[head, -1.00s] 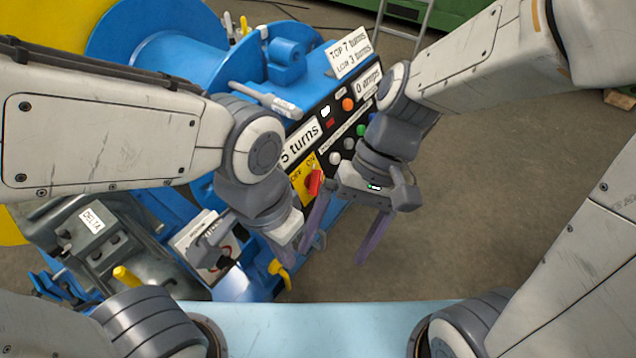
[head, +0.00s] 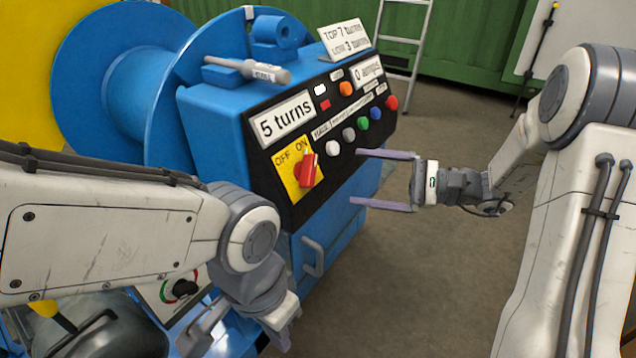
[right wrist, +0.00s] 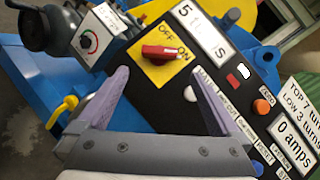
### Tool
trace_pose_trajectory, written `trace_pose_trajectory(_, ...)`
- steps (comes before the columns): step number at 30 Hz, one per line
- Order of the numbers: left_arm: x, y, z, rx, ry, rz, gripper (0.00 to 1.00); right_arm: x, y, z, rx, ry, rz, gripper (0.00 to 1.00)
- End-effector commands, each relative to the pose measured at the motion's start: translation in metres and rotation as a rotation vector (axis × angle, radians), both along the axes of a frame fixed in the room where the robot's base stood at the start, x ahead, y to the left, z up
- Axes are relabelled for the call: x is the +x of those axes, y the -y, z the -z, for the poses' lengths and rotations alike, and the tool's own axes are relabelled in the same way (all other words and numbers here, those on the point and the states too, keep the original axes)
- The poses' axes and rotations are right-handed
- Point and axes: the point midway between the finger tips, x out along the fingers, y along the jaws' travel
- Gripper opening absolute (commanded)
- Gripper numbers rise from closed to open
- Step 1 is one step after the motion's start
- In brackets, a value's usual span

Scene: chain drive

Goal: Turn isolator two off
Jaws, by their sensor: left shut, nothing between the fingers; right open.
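A red rotary handle (head: 307,170) sits on a yellow plate (head: 289,176) marked OFF and ON, on the black front panel of the blue machine. The handle points towards ON. In the right wrist view the red handle (right wrist: 160,52) lies ahead, roughly between my open fingers, with its right end by ON. No label naming it isolator two is readable. My right gripper (head: 354,178) is open and empty, right of the handle and apart from it, fingers pointing left. My left gripper (head: 284,338) is shut and empty, low in front of the machine.
A panel (head: 330,118) carries coloured buttons, a 5 turns display and a 0 amps display. A grey tool (head: 247,70) lies on top. A white plate with a round dial (head: 181,289) is lower left. Floor (head: 420,270) is clear right of the machine.

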Motion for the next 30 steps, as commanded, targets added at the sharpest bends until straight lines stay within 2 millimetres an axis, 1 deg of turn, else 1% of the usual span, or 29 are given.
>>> trace_pose_trajectory(1,0.0,0.0,0.004,0.0,0.0,0.0,0.0,0.001,-0.009,0.001,-0.001,0.001,-0.006,1.0)
trace_pose_trajectory(6,0.0,0.0,0.014,0.0,0.0,0.0,0.0,0.006,-0.042,0.002,-0.001,0.001,-0.009,1.0)
trace_pose_trajectory(9,0.0,0.0,0.019,0.0,0.0,0.0,0.0,0.01,-0.06,0.002,-0.003,0.0,-0.009,1.0)
trace_pose_trajectory(13,0.0,0.0,0.024,0.0,0.0,0.0,0.0,0.014,-0.078,0.001,-0.002,0.001,-0.007,1.0)
trace_pose_trajectory(18,0.0,0.0,0.026,0.0,0.0,0.0,0.0,0.017,-0.09,0.0,-0.003,-0.001,-0.005,1.0)
trace_pose_trajectory(27,0.0,0.0,0.026,0.0,0.0,0.0,0.0,0.018,-0.092,-0.001,-0.003,-0.002,-0.004,1.0)
trace_pose_trajectory(29,0.0,0.0,0.026,0.0,0.0,0.0,0.0,0.018,-0.092,-0.001,-0.003,-0.002,-0.004,0.77)
trace_pose_trajectory(30,0.0,0.0,0.026,0.0,0.0,0.0,0.0,0.018,-0.091,-0.001,-0.003,-0.002,-0.004,0.62)
